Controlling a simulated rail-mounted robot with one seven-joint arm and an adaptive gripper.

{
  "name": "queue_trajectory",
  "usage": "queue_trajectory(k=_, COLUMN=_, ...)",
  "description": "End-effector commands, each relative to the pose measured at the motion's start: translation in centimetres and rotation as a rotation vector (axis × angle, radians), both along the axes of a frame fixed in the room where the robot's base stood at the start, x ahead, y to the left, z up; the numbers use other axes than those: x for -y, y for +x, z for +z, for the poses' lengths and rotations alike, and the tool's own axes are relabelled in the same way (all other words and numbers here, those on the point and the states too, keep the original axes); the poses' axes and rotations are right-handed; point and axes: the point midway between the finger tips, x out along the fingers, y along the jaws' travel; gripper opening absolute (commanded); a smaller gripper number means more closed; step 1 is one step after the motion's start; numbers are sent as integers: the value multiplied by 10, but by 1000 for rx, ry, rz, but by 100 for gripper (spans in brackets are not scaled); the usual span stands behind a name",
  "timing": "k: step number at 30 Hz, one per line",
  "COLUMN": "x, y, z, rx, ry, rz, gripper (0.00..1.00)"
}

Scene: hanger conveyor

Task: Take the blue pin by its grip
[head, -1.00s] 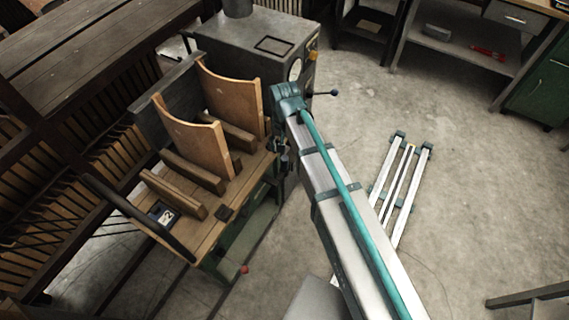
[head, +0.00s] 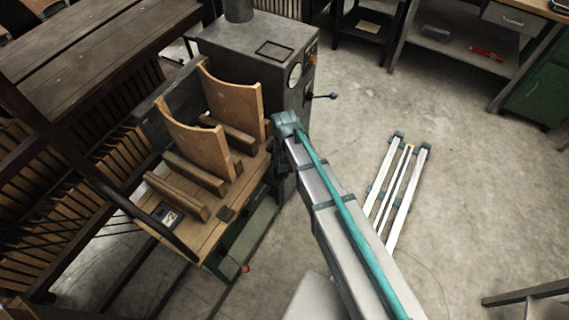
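I cannot make out a blue pin for certain. A short dark lever with a blue-tinted knob (head: 333,96) sticks out from the right side of the grey machine, and I cannot tell if this is the pin. My arm reaches up from the bottom of the head view, and its far end is beside the wooden bench, below and left of the knob.
The grey machine (head: 271,50) stands behind the bench. The wooden bench (head: 228,196) holds two curved wooden panels (head: 236,101), wooden blocks and a numbered card (head: 168,215). Metal rails (head: 408,195) lie on the floor at right.

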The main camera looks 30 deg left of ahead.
Motion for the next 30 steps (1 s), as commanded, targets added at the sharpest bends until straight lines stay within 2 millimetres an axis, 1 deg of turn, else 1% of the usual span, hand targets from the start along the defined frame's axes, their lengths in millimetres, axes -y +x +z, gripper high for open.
queue_trajectory(k=4, x=0, y=0, z=-8, rx=1, ry=0, rz=0, gripper=60)
queue_trajectory(k=11, x=0, y=0, z=-9, rx=1, ry=0, rz=0, gripper=60)
queue_trajectory(k=14, x=0, y=0, z=-9, rx=1, ry=0, rz=0, gripper=45)
queue_trajectory(k=15, x=0, y=0, z=-9, rx=1, ry=0, rz=0, gripper=38)
queue_trajectory(k=22, x=0, y=0, z=-9, rx=1, ry=0, rz=0, gripper=0)
queue_trajectory(k=30, x=0, y=0, z=-8, rx=1, ry=0, rz=0, gripper=0)
